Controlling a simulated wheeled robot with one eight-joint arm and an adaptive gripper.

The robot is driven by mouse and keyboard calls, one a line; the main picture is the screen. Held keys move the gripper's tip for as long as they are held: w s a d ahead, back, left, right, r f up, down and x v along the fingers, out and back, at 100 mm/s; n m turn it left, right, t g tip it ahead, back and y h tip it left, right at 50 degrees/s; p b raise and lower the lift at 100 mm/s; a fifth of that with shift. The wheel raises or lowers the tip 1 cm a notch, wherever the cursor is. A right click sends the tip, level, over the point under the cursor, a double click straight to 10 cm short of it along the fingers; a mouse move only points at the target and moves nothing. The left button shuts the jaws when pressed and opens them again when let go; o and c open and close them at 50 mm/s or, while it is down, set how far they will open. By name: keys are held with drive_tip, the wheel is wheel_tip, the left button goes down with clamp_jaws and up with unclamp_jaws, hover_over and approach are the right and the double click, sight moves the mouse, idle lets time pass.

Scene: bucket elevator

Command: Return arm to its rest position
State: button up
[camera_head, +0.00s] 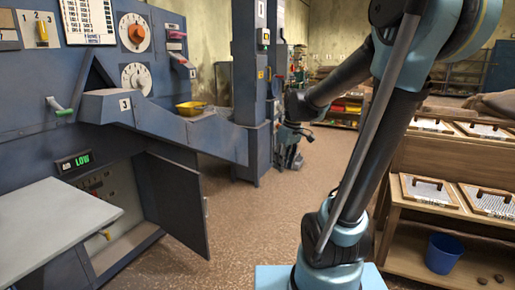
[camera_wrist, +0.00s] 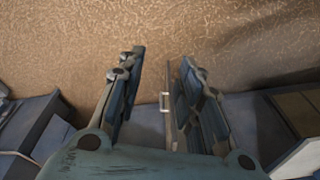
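My arm rises from my base at the lower middle of the head view, bends at the top, and reaches forward to the left. My gripper (camera_head: 290,155) hangs from it beyond the open cabinet door, near a blue column. In the wrist view my gripper (camera_wrist: 155,62) points down over the brown floor. Its two fingers stand apart. A thin upright edge with a small pale handle (camera_wrist: 165,103) shows between them; I cannot tell how far below it is. I see nothing held.
A blue machine (camera_head: 115,60) with dials stands left; its lower cabinet door (camera_head: 178,203) hangs open. A yellow bowl (camera_head: 191,108) sits on its chute. Wooden shelves (camera_head: 440,165) with lidded trays and a blue bucket (camera_head: 444,252) stand right. The floor (camera_head: 250,225) between is clear.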

drive_tip(key=s+d+f+m, duration=0.4)
drive_tip(key=s, duration=0.5)
drive_tip(key=s+d+f+m+t+h, duration=0.1)
drive_tip(key=s+d+f+m, duration=0.3)
drive_tip(key=s, duration=0.6)
drive_tip(key=shift+d+f+h, duration=0.3)
drive_tip(key=shift+d+f, duration=0.2)
drive_tip(key=shift+f, duration=0.1)
